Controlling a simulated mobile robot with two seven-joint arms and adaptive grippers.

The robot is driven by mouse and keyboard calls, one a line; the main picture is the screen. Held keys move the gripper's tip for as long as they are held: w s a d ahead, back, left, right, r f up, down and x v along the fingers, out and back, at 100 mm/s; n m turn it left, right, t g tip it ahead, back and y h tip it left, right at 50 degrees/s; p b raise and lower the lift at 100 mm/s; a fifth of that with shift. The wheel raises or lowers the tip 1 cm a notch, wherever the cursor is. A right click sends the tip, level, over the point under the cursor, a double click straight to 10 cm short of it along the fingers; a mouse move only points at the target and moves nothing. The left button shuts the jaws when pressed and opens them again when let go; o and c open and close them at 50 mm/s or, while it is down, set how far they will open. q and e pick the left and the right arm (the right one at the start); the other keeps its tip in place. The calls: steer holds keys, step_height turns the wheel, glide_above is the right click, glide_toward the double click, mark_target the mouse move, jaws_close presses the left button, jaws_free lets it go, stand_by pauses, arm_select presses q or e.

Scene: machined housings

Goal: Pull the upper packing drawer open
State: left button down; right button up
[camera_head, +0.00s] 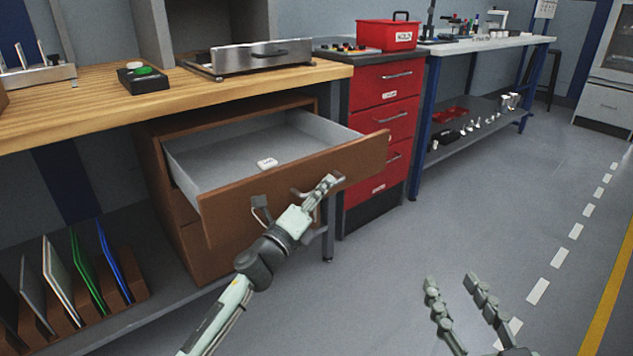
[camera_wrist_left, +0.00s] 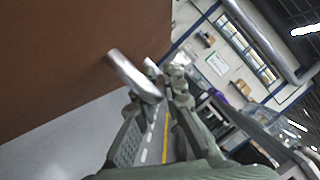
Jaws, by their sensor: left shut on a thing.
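The upper packing drawer (camera_head: 291,184) is a brown-fronted drawer with a grey inside. It stands well out of its brown cabinet under the wooden bench. A small white item (camera_head: 267,164) lies on its floor. My left gripper (camera_head: 331,182) is at the right part of the drawer front, shut on the drawer's metal handle (camera_wrist_left: 134,76). In the left wrist view the fingers (camera_wrist_left: 156,100) are around the handle beside the brown drawer front. Part of the handle is hidden by the fingers. My right gripper (camera_head: 458,285) is open and empty above the floor at the lower right.
The wooden bench (camera_head: 100,100) is above the drawer. A red drawer cabinet (camera_head: 385,125) stands just right of it. Upright coloured panels (camera_head: 90,270) stand in a rack on the low shelf at the lower left. The grey floor (camera_head: 480,200) to the right is clear.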

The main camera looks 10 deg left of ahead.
arm_select(q)
steer(key=shift+s+d, duration=0.15)
steer(key=shift+s, duration=0.05)
steer(key=c, duration=1.6)
jaws_free()
steer(key=v, duration=1.2)
steer(key=shift+d, duration=0.1)
